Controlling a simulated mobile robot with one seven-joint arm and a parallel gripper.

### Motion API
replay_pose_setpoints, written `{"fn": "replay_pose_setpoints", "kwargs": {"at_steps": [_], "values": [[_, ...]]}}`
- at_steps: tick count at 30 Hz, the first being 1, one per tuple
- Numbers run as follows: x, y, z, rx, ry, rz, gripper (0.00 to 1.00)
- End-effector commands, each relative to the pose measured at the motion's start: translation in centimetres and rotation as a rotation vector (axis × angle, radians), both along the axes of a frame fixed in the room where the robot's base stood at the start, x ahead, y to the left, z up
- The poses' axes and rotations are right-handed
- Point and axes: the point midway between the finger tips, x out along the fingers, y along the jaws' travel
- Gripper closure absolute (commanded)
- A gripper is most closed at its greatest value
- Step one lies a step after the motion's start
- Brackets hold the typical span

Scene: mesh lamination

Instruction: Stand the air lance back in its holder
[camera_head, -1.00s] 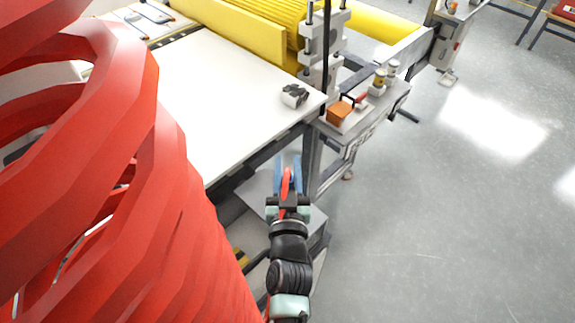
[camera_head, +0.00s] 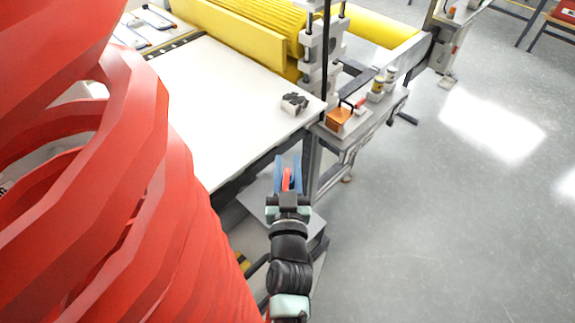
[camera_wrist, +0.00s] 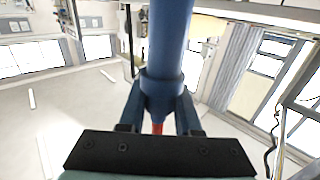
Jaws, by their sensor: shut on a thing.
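My gripper (camera_head: 288,180) is in the lower middle of the head view, low beside the white table's near right corner. Its blue fingers are shut on a red part of what looks like the air lance (camera_head: 288,178). In the wrist view, a thick blue tube with a collar (camera_wrist: 165,45) rises from between the fingers (camera_wrist: 158,118), with a bit of red (camera_wrist: 157,128) below it. The fingers hide much of the held part. I cannot make out the holder with certainty in either view.
A large red coil (camera_head: 120,200) fills the head view's left side and hides the floor there. A white table (camera_head: 225,105) bears a small grey-black block (camera_head: 294,102). A side shelf (camera_head: 372,118) holds an orange box (camera_head: 338,117). Open floor (camera_head: 450,230) lies to the right.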

Motion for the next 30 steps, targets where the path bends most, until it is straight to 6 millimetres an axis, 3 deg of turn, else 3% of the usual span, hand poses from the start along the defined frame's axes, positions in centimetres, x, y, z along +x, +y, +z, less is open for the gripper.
{"fn": "replay_pose_setpoints", "kwargs": {"at_steps": [22,30], "values": [[0.0,0.0,4.2,0.0,-0.003,-0.001,1.0],[0.0,0.0,4.5,0.0,-0.003,-0.001,1.0]]}}
